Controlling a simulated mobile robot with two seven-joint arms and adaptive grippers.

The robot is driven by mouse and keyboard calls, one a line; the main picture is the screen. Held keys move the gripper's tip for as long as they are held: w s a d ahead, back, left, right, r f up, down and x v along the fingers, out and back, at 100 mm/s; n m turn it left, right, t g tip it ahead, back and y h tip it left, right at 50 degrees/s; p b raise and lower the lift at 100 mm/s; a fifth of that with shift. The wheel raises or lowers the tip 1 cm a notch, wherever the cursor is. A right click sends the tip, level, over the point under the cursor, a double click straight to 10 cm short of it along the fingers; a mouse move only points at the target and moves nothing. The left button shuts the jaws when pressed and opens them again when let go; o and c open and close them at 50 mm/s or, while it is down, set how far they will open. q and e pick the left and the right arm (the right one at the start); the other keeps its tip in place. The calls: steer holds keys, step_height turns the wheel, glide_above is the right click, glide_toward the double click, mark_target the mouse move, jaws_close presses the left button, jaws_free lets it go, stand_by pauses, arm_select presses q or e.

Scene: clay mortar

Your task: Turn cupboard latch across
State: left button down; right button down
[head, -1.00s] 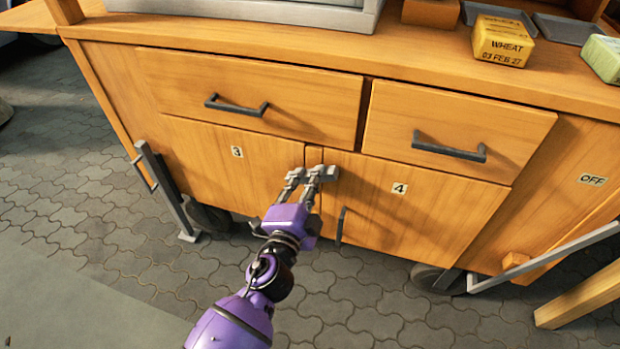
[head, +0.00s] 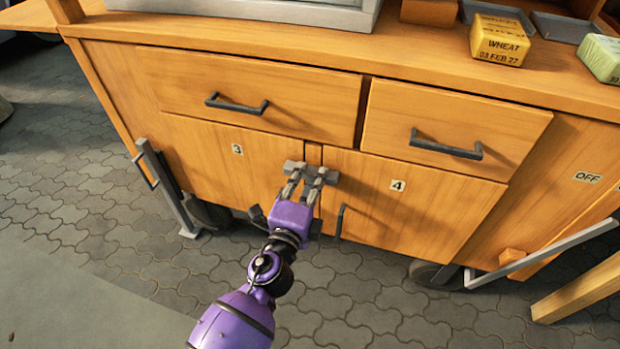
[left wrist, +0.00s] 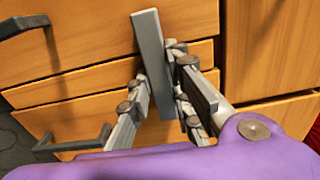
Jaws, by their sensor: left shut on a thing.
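The cupboard latch (head: 331,178) is a short grey bar on the cupboard front. It lies roughly crosswise over the narrow upright between door 3 (head: 220,170) and door 4 (head: 420,210). My left gripper (head: 307,182) is shut on the latch, its fingers hiding the bar's middle. In the left wrist view the latch (left wrist: 148,50) is a long grey bar passing between the fingers (left wrist: 160,98). My right gripper is not in view.
Two drawers with dark handles (head: 237,104) (head: 445,146) sit above the doors. Door 4's handle (head: 340,222) is just right of my left wrist. A yellow wheat block (head: 500,42) is on the top.

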arm_select(q)
steer(key=c, duration=1.6)
jaws_free()
steer(key=shift+s, duration=0.1)
steer(key=v, duration=1.1)
steer(key=shift+s+a, duration=0.2)
steer(key=shift+s, duration=0.15)
